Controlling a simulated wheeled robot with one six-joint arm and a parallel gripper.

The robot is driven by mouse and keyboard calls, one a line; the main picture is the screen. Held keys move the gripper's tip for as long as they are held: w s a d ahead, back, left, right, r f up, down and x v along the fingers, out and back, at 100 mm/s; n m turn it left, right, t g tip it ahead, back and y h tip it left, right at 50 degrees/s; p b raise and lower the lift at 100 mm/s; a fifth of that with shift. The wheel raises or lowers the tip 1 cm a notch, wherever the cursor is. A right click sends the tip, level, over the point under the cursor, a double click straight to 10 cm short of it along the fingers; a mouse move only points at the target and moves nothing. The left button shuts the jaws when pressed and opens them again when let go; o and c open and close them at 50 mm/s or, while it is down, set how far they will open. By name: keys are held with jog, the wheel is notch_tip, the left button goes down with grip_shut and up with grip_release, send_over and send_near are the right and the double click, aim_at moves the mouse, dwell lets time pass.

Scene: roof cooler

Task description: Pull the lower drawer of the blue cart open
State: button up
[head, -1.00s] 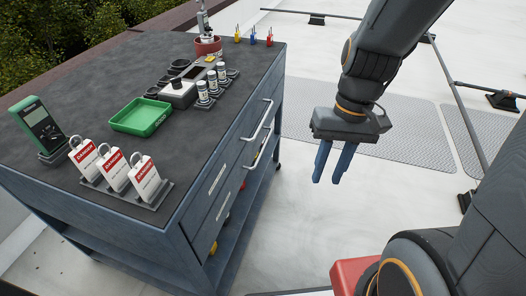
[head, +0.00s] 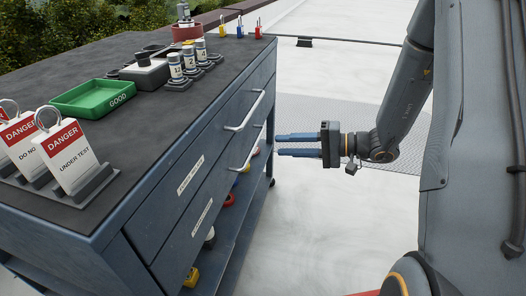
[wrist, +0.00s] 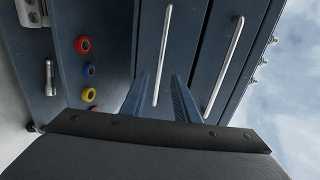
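The blue cart (head: 110,262) stands at left in the head view with both drawers shut. The lower drawer (head: 205,202) has a silver bar handle (head: 250,150), below the upper drawer's handle (head: 246,112). My gripper (head: 277,144) is open and empty, its blue fingers pointing left at the drawer fronts, a short way off the lower handle. In the wrist view, turned on its side, the lower drawer's handle (wrist: 163,55) runs between my two fingers (wrist: 160,88). The upper handle (wrist: 222,68) lies right of them. No contact is visible.
The cart top carries a green tray (head: 92,98), danger tags (head: 72,158) and labelled jars (head: 189,60). Below the drawers an open shelf (head: 232,235) holds coloured rolls. The pale roof floor (head: 310,220) right of the cart is clear.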

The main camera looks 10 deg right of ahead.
jog(key=x, duration=0.7)
jog(key=shift+a+b, duration=0.2)
jog(key=shift+b, duration=0.15)
jog(key=shift+f, duration=0.1)
grip_shut()
